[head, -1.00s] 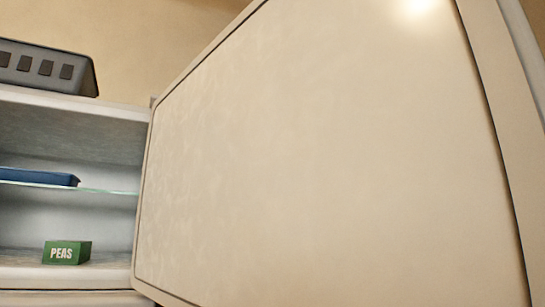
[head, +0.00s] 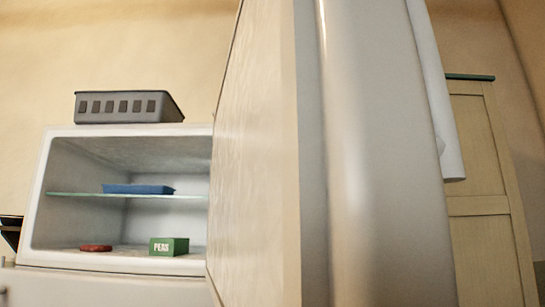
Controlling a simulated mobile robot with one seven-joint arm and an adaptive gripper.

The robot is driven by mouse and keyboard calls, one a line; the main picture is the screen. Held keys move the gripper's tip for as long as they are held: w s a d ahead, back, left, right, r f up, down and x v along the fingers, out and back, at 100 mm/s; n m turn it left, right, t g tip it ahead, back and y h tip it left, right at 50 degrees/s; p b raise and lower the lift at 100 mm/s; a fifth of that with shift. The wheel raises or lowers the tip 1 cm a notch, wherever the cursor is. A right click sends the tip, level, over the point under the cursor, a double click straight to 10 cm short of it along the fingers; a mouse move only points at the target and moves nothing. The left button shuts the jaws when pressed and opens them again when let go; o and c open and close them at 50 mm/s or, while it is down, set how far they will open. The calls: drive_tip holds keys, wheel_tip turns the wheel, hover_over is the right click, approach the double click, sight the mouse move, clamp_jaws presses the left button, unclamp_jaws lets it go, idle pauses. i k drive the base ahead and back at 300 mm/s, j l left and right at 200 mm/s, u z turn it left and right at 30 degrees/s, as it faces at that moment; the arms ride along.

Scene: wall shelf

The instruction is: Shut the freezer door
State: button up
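The freezer door (head: 350,150) stands wide open, close in front of the camera. I see its inner panel (head: 255,170) at a steep angle, its rounded edge, and a pale handle (head: 438,100) on its outer side to the right. The open freezer compartment (head: 75,195) is at the left, with a white frame and a glass shelf (head: 80,194). A blue tray (head: 138,189) lies on that shelf. A green box of peas (head: 169,246) and a red item (head: 96,248) sit on the compartment floor. My gripper is not in view.
A grey basket (head: 125,106) stands on top of the freezer. A tall wooden cupboard (head: 485,190) stands behind the door at the right. A dark object (head: 11,232) shows at the far left edge. The door fills the middle of the view.

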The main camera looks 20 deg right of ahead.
sight(336, 145)
drive_tip(key=l+u, duration=0.2)
drive_tip(key=l, duration=0.45)
drive_tip(key=k+l+u, duration=0.15)
drive_tip(key=l, duration=0.45)
